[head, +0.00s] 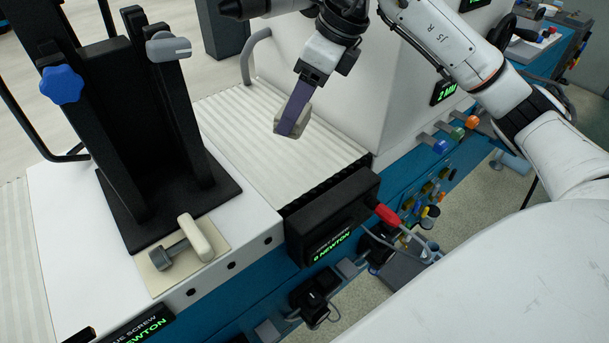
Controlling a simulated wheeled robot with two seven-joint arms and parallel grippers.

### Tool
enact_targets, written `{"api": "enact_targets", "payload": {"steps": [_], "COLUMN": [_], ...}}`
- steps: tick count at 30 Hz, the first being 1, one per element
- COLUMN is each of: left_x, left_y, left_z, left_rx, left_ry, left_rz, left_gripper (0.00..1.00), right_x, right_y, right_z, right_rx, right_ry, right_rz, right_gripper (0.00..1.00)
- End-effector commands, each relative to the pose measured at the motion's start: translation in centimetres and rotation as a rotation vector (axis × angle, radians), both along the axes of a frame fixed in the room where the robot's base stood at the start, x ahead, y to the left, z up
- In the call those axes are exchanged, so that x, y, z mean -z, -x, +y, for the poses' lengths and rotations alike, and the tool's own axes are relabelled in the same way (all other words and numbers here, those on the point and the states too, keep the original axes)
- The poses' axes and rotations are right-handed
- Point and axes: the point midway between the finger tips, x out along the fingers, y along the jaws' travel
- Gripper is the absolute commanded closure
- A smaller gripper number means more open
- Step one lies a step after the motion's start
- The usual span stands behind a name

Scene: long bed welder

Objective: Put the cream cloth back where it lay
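My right gripper (292,121) comes down over the ribbed pale bed, its purple finger pointing down and toward the viewer. A small cream-grey piece (279,122) shows on both sides of the fingertip, and the gripper looks shut on it. It looks like the cream cloth, bunched, but the finger hides its middle. I cannot tell whether it touches the bed. A flat beige square (155,281) lies on the white deck at the lower left. A cream bar (195,237) and a grey knobbed screw (168,256) lie on it. My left gripper is not in view.
A black upright fixture (122,130) with a blue knob (62,84) and a grey knob (168,47) stands on the left. A black display box (332,215) reading NEWTON sits at the bed's front edge. The ribbed bed (245,125) is clear around the gripper.

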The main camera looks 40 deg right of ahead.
Motion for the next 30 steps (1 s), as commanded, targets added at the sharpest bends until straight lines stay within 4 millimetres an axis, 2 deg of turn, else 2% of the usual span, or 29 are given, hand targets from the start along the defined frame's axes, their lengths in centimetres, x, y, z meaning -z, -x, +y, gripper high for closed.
{"api": "enact_targets", "payload": {"steps": [1,3,9,15,20,27,30], "left_x": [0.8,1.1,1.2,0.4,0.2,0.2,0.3], "left_y": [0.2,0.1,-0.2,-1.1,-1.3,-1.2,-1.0], "left_z": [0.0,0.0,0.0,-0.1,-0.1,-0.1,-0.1], "left_rx": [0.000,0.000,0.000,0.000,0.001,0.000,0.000], "left_ry": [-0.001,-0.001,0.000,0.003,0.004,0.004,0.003], "left_rz": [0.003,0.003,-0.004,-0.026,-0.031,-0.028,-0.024], "left_gripper": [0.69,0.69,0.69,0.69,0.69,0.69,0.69], "right_x": [1.1,1.6,3.4,7.1,8.6,11.8,12.3], "right_y": [0.1,0.2,0.6,0.7,0.6,0.6,0.6], "right_z": [-0.6,-1.3,-2.2,-2.2,-2.2,-2.1,-2.2], "right_rx": [-0.058,-0.132,-0.232,-0.236,-0.235,-0.235,-0.234], "right_ry": [0.011,0.032,0.064,0.067,0.067,0.066,0.068], "right_rz": [0.021,0.041,0.069,0.070,0.065,0.067,0.065], "right_gripper": [0.66,0.66,0.66,0.66,0.66,0.66,0.66]}}
